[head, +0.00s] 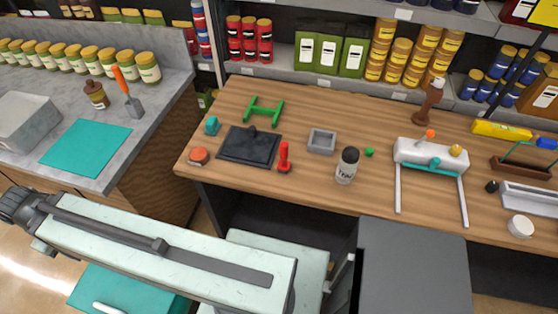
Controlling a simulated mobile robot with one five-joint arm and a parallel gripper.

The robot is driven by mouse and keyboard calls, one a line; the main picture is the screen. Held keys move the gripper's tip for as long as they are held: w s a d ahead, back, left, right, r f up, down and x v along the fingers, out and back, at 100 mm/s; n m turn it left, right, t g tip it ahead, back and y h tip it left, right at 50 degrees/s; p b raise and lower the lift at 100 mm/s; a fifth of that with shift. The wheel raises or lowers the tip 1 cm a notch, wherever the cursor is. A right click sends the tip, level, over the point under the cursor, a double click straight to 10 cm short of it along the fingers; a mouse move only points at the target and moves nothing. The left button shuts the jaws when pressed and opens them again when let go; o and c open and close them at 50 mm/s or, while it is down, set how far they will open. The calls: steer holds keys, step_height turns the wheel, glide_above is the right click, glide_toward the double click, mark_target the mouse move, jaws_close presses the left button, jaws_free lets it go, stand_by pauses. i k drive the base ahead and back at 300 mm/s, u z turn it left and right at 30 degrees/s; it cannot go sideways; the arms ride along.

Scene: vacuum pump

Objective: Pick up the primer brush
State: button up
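The primer brush cannot be told for certain in the head view. An orange-handled tool with a flat grey head (128,92) stands on the grey counter at the left and looks most like a brush or scraper. A brown upright tool with a pale top (429,100) stands at the back of the wooden bench, right of the middle; its kind is unclear. My pale arm crosses the lower left, well in front of both. The fingers of my gripper do not show, so whether it holds anything cannot be seen.
The wooden bench (240,105) holds a black plate (249,146), a green frame (264,110), a red tool (284,158), a grey tray (321,141), a labelled bottle (347,166) and a white stand (430,154). A brown bottle (96,95) and teal mat (86,148) are on the counter.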

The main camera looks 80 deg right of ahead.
mark_target(284, 165)
steer(key=z, duration=1.6)
steer(key=k, duration=0.1)
steer(key=z, duration=0.9)
